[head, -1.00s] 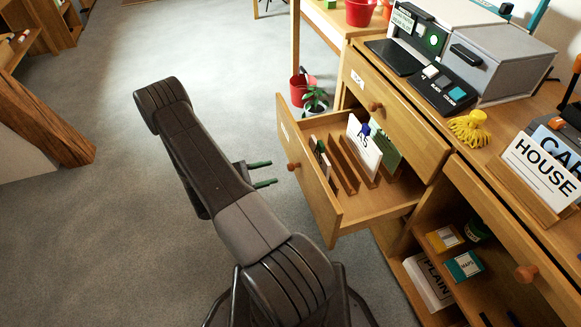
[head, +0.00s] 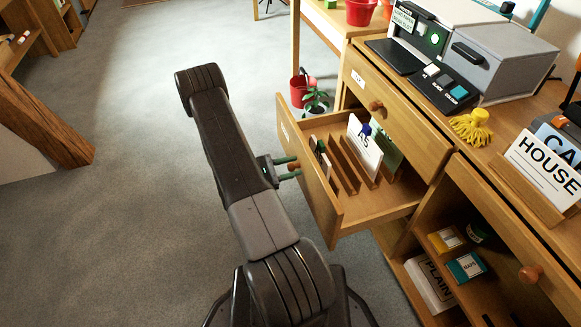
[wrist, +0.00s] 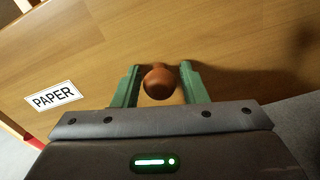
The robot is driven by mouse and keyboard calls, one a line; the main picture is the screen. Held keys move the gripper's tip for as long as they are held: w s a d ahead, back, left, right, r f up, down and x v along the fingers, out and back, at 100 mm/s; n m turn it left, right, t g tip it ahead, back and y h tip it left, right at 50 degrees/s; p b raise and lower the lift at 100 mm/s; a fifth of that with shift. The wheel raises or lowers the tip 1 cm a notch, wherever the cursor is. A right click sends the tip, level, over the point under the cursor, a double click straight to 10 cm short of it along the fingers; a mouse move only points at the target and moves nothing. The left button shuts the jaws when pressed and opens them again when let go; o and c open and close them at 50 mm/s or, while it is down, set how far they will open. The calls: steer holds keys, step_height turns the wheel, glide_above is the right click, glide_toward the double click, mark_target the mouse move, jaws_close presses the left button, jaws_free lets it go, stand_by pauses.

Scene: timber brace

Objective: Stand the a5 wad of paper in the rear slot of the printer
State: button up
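The A5 wad of paper (head: 364,150), white with a blue spot on it, stands upright in a slotted rack inside the pulled-out drawer (head: 390,209). The printer (head: 503,62), grey with a black tray and a control panel, stands on the desk top; its rear slot cannot be made out. My gripper (head: 293,168) is at the drawer's front. In the wrist view its green fingers (wrist: 159,84) lie on either side of the round brown knob (wrist: 158,82), with narrow gaps showing. The drawer front carries a PAPER label (wrist: 54,97).
Other papers stand in the drawer, including a green one (head: 388,157). A yellow tasselled object (head: 471,127) and a HOUSE card (head: 548,160) are on the desk. Open shelves below hold boxes (head: 466,267).

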jaws_close()
steer(key=shift+a, duration=0.1)
steer(key=shift+b+v, duration=0.35)
steer(key=shift+v, duration=1.2)
steer(key=shift+o, duration=1.8)
jaws_free()
